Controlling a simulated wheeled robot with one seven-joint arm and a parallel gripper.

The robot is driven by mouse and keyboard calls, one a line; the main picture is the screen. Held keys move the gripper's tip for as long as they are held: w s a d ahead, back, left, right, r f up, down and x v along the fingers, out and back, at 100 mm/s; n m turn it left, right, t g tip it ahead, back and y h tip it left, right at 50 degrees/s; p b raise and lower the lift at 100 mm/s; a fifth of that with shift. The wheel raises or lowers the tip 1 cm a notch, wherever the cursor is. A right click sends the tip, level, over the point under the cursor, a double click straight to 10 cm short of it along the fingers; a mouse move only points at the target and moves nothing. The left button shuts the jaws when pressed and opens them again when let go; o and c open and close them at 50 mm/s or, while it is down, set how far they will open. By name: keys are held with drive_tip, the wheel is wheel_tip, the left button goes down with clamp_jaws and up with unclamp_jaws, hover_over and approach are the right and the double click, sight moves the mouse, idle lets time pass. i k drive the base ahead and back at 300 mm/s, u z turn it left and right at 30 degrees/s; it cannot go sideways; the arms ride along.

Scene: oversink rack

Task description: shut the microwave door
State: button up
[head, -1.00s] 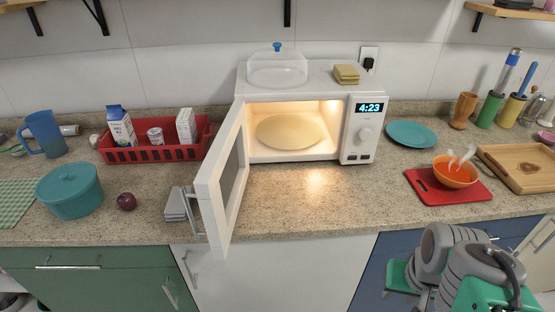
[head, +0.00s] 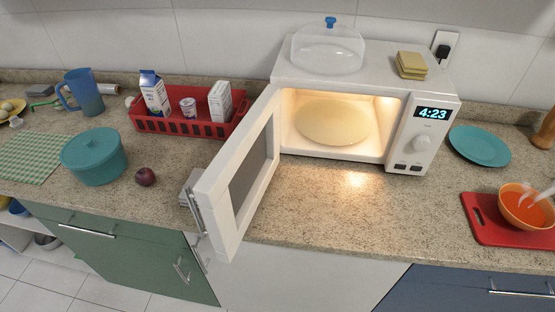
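The white microwave (head: 432,155) stands on the counter against the wall, its inside lit and its display reading 4:23. Its door (head: 217,193) is wide open, hinged on the left and swung out toward the counter's front edge. A metal handle (head: 197,213) is on the door's outer face. A round pale plate (head: 332,123) lies inside the microwave. My gripper is not in view.
A clear dome (head: 327,47) and yellow sponges (head: 410,65) sit on top of the microwave. A red basket (head: 184,122) with cartons, a teal pot (head: 94,157) and an apple (head: 145,177) stand left of the door. The counter before the opening is clear.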

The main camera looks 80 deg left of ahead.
sight(228, 193)
drive_tip(key=k, duration=1.55)
drive_tip(key=u, duration=2)
drive_tip(key=i, duration=0.45)
drive_tip(key=z, duration=0.05)
drive_tip(key=k, duration=0.45)
drive_tip(key=u, duration=0.85)
drive_tip(key=i, duration=0.4)
drive_tip(key=u, duration=0.2)
